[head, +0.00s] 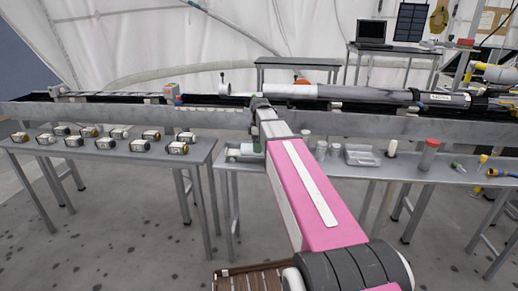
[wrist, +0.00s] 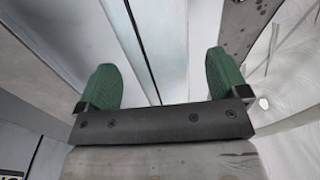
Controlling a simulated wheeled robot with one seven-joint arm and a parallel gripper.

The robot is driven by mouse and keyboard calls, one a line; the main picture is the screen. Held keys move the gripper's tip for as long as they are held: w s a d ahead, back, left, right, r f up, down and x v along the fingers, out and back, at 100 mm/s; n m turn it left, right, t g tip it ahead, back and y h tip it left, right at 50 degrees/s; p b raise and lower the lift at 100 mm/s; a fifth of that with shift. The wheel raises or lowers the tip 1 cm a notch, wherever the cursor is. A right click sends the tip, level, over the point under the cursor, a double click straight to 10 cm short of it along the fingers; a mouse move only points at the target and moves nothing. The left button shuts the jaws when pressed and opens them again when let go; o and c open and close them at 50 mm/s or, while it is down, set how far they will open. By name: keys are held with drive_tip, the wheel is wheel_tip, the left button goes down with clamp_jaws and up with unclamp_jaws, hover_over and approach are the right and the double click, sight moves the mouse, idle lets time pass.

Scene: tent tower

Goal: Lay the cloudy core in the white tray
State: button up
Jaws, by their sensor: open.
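My gripper (wrist: 160,62) has two green fingers spread wide in the wrist view, with nothing between them. Beyond the fingers are pale metal surfaces with a dark slot. In the head view, the end of my arm reaches the long rail, and the fingers cannot be made out. A whitish cylinder (head: 290,90) lies along the rail just right of my arm's end; it may be the cloudy core, but I cannot tell for sure. A shallow silver-grey tray (head: 361,155) sits on the right bench. I cannot clearly pick out a white tray.
A long metal beam (head: 120,117) runs across in front of the rail. The left bench (head: 110,153) holds several small boxy devices. The right bench has a red-topped jar (head: 428,154) and smaller containers. A laptop (head: 373,33) stands on a back table. The floor between benches is clear.

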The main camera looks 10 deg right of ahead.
drive_tip(key=r, duration=0.9)
drive_tip(key=shift+w+d+r, duration=0.1)
drive_tip(key=shift+w, duration=0.3)
